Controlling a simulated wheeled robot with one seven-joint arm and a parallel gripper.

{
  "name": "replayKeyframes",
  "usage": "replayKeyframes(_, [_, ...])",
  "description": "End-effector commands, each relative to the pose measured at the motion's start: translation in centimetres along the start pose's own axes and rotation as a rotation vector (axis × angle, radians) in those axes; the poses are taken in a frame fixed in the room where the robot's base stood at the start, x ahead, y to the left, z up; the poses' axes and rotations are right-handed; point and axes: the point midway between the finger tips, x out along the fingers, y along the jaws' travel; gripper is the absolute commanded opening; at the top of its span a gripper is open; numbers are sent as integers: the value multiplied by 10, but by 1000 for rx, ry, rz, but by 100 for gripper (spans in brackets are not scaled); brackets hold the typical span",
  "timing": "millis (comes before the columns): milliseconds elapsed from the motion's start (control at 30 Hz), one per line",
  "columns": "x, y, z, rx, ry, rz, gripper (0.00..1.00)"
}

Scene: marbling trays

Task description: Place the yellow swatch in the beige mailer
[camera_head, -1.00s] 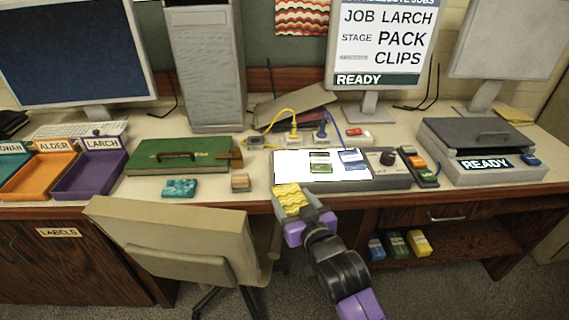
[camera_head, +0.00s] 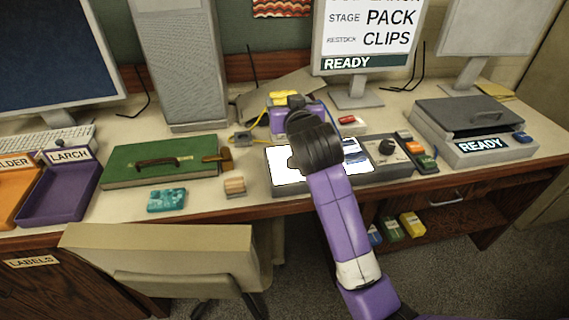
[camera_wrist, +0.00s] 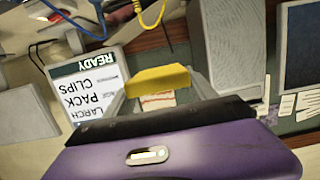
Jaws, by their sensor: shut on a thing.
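The yellow swatch (camera_wrist: 157,80) is held between the two fingers of my gripper (camera_wrist: 160,92), seen in the wrist view. In the head view my gripper (camera_head: 294,102) is over the back of the desk, behind the lit panel, and mostly hides the swatch. A flat beige-grey folder-like piece (camera_head: 262,88) lies behind my gripper and is partly hidden. It may be the beige mailer, but I cannot tell for sure. The swatch appears to be above the desk.
The lit panel (camera_head: 287,178) lies under my arm. A green case (camera_head: 130,172), teal swatch (camera_head: 166,200) and wooden block (camera_head: 234,186) are to its left. A purple tray (camera_head: 62,200) is further left. A grey machine (camera_head: 455,145) stands right. Cables and the monitor (camera_head: 365,62) are behind.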

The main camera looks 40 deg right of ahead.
Motion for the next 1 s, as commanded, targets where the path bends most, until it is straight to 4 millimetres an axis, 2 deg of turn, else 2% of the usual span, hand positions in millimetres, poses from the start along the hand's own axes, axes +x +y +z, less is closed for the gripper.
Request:
replayKeyframes(167, [4, 0, 23, -2, -6, 0, 25])
replayKeyframes(633, [26, 0, 132, -3, -5, 1, 25])
replayKeyframes(767, [30, 0, 148, -2, -2, 0, 25])
replayKeyframes(1000, [33, 0, 163, -2, -2, 1, 25])
